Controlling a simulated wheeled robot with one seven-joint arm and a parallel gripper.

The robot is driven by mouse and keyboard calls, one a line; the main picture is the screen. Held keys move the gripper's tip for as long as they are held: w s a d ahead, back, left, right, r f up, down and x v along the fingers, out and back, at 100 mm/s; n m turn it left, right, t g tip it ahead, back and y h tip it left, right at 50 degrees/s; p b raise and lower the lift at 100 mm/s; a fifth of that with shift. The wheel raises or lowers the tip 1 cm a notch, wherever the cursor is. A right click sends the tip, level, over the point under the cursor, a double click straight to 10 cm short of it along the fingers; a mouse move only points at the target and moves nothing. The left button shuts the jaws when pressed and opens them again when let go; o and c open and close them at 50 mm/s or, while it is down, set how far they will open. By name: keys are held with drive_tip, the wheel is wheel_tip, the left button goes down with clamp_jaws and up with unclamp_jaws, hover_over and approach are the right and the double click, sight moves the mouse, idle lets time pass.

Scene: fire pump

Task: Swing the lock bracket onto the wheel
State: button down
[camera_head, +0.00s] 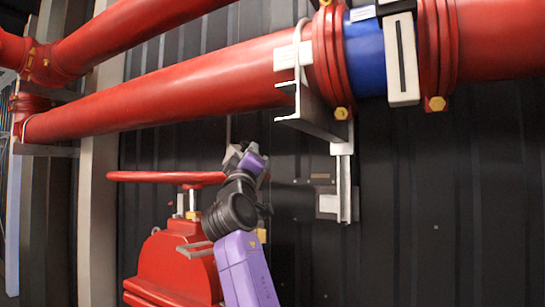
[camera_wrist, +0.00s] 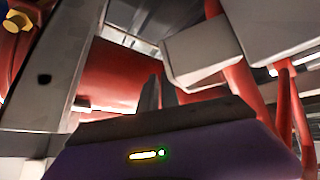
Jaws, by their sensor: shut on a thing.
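The red wheel (camera_head: 165,177) lies level above the red valve body (camera_head: 175,262), on a pale stem. My gripper (camera_head: 246,160) is at the right end of its rim, beside or touching it; I cannot tell which. In the wrist view, my gripper's dark fingertips (camera_wrist: 158,94) are close together and shut on a small piece, apparently the lock bracket, mostly hidden by the gripper. A grey metal bar (camera_head: 195,250) juts from the valve body below the wheel; I cannot tell whether it belongs to the bracket.
A large red pipe (camera_head: 180,88) with a blue section (camera_head: 365,50) runs overhead. A grey pipe support (camera_head: 312,112) hangs to the upper right of my gripper, with a wall post (camera_head: 344,185) below it. The dark wall (camera_head: 440,200) at right is clear.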

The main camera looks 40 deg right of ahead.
drive_tip(key=shift+a+r, duration=0.15)
drive_tip(key=shift+r, duration=0.4)
drive_tip(key=shift+w+f, duration=0.25)
drive_tip(key=shift+w, duration=0.05)
drive_tip(key=s+f, duration=0.3)
drive_tip(key=s, duration=0.8)
drive_tip(key=shift+s+d+f+p, duration=0.25)
drive_tip(key=shift+s+f+p, duration=0.05)
drive_tip(key=shift+s, duration=0.1)
idle(1.1)
drive_tip(key=shift+s, duration=0.1)
drive_tip(key=shift+s+d+f, duration=0.1)
drive_tip(key=shift+s+f, duration=0.15)
drive_tip(key=shift+s, duration=0.55)
drive_tip(key=shift+s+a+f, duration=0.1)
drive_tip(key=shift+s+f, duration=0.15)
drive_tip(key=shift+s, duration=0.5)
drive_tip(key=shift+s+d+f, duration=0.1)
drive_tip(key=shift+s+f, duration=0.15)
drive_tip(key=shift+s, duration=0.55)
